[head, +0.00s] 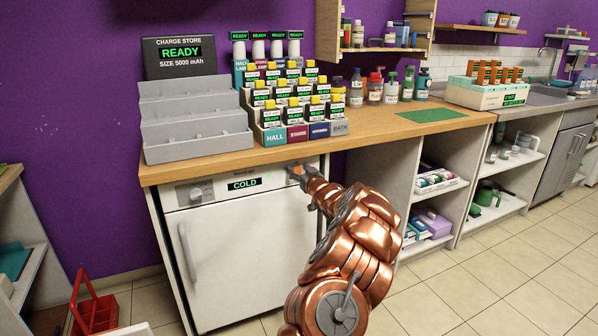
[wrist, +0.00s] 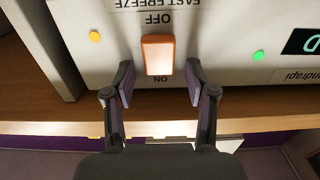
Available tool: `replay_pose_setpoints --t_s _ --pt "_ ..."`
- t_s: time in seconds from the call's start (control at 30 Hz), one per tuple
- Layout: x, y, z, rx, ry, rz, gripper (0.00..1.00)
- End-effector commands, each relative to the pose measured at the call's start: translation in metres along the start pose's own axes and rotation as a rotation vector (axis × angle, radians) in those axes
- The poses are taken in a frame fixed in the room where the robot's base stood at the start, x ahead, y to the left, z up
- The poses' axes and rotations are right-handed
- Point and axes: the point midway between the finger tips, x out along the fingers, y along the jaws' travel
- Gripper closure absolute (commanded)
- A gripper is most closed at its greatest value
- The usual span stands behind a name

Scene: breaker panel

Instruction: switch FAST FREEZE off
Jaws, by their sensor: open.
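The FAST FREEZE switch (wrist: 158,54) is an orange rocker on the white control strip. In the wrist view its lettering is upside down, with OFF above the rocker and ON below it. Which end is pressed in, I cannot tell. My gripper (wrist: 159,82) is open, with one dark finger on each side of the rocker's ON end and nothing held. In the head view my gripper (head: 302,174) is at the right end of the strip on the white appliance (head: 245,255), largely covering the switch area.
A green lamp (wrist: 258,55) and an amber lamp (wrist: 95,37) flank the switch. The wooden counter (head: 385,128) overhangs the strip and carries racks and bottles. Open shelves stand to the right.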

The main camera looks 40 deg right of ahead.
Motion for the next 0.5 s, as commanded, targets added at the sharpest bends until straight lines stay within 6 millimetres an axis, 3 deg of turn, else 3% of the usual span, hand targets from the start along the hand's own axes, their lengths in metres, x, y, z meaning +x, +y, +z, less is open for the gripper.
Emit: replay_pose_setpoints --t_s 0.2,0.5 --pt "0.0000 0.0001 -0.0003 0.000 0.000 0.000 0.44" --pt "-0.0002 0.0003 -0.0004 0.000 0.001 0.000 0.75"
